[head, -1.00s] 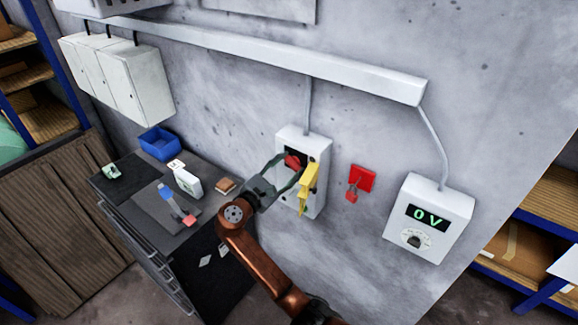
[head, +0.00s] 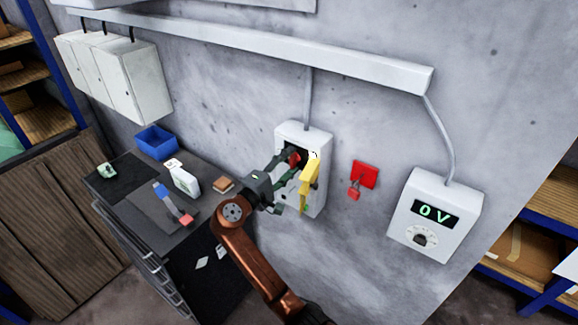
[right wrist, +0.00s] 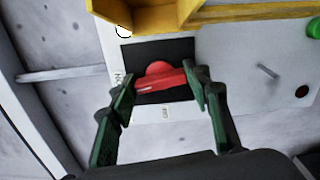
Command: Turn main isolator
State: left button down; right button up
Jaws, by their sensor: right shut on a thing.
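The white isolator box (head: 316,137) is on the grey wall. Its red rotary handle (head: 295,157) sits on a black plate and shows clearly in the right wrist view (right wrist: 160,81), where it lies roughly crosswise. My right gripper (head: 288,165) is at the handle, and in the right wrist view its fingers (right wrist: 160,88) are shut on the handle's two ends. In the head view the fingers partly hide the handle. My left gripper is not in view.
A yellow flap (head: 309,185) juts from the box close beside my right gripper. A red wall plate with a padlock (head: 363,177) and a meter reading 0 V (head: 435,213) are to the right. A bench (head: 131,203) with small items stands left.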

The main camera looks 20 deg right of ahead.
jog(key=shift+f+m+b, duration=0.1)
jog(key=shift+m+b, duration=0.3)
jog(key=shift+m, duration=0.4)
jog(key=o, duration=1.2)
jog(key=shift+c, duration=0.2)
jog(key=shift+s+a, duration=0.15)
jog(key=v, duration=0.7)
